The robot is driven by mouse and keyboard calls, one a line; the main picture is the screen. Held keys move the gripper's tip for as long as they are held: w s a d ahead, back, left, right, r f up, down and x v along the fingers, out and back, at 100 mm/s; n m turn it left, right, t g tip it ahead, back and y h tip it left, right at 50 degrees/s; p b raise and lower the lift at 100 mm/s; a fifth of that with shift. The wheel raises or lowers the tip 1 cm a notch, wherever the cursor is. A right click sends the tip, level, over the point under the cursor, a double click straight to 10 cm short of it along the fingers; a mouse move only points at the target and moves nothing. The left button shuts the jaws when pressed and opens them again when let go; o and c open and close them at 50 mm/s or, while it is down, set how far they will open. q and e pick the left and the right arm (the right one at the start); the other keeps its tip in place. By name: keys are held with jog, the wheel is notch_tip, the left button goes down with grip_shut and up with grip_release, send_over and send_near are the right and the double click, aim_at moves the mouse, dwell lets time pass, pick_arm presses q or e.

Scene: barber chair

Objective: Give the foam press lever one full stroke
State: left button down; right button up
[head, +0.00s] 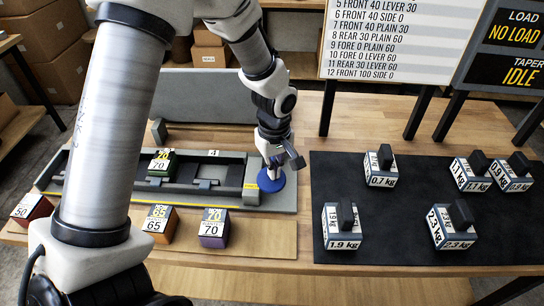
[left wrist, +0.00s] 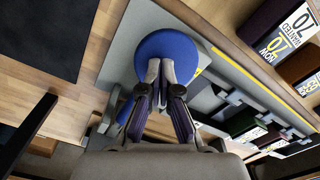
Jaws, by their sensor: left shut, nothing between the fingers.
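The foam press (head: 215,185) is a long grey frame on the left half of the wooden table, marked with a "4" tag. A round blue pad (head: 271,181) is at its right end; I take it for the lever's end, but the lever itself is not clear. My left gripper (head: 274,172) points down over the blue pad with its fingers shut and empty. In the left wrist view the fingertips (left wrist: 165,68) overlap the blue pad (left wrist: 180,45); I cannot tell whether they touch it. A block marked 70 (head: 161,163) sits in the press. My right gripper is out of view.
Blocks marked 50 (head: 31,209), 65 (head: 158,222) and 70 (head: 213,227) stand before the press. A dark mat (head: 400,207) on the right holds several labelled weights. A text board (head: 415,35) stands behind. My left arm covers part of the press.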

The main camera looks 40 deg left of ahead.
pick_arm(q)
jog(key=shift+a+r+p, duration=0.1)
jog(key=shift+r+p, duration=1.2)
jog(key=shift+r, duration=0.15)
notch_tip(320, 180, up, 8)
jog(key=p, duration=0.7)
jog(key=shift+w, duration=0.1)
